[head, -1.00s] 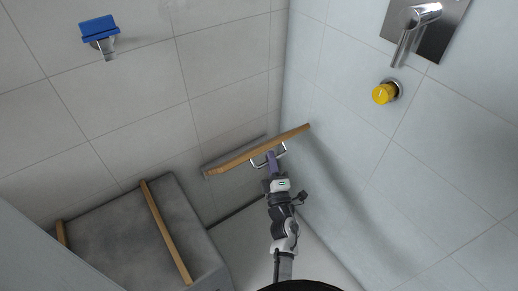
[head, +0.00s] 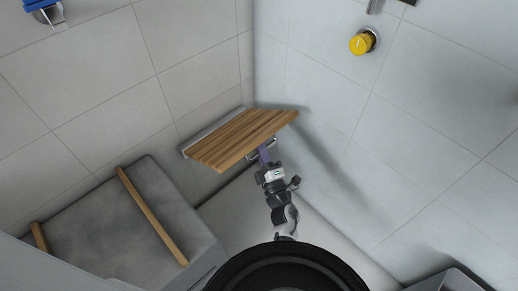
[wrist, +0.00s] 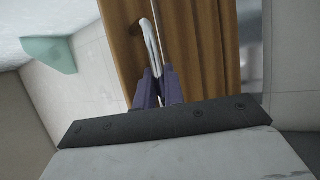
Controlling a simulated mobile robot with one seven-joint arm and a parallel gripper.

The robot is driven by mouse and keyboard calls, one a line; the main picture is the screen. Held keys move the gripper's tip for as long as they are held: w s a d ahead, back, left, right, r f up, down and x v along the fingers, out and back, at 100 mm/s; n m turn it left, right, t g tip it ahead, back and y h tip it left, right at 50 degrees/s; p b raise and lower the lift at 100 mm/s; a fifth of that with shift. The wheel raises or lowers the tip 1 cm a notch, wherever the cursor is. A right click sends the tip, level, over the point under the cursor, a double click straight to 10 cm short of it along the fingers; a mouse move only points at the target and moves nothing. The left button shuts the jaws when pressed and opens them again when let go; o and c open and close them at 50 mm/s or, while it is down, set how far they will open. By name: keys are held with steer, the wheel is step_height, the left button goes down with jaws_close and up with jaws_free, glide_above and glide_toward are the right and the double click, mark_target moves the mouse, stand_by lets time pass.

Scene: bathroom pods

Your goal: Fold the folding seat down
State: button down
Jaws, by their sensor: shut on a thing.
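The folding seat (head: 238,138) is a slatted wooden panel hinged along a grey wall rail (head: 212,132) near the corner. It leans well out from the wall and its broad slatted face shows in the head view. In the wrist view its wooden slats (wrist: 196,50) fill the middle. My gripper (head: 263,152) is at the seat's front edge. In the wrist view my gripper's purple fingers (wrist: 156,76) are closed around a metal loop handle (wrist: 150,42) on the seat. Part of the handle is hidden by the fingers.
A grey bench block (head: 95,225) with wooden strips (head: 152,215) stands at the lower left. A yellow knob (head: 361,43) is on the right wall, and a blue-topped fitting (head: 45,10) is at the upper left. Open floor (head: 238,215) lies below the seat.

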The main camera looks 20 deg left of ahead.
steer(key=c, duration=1.8)
jaws_free()
steer(key=shift+a, duration=0.1)
steer(key=shift+r, duration=0.1)
steer(key=shift+s, duration=0.1)
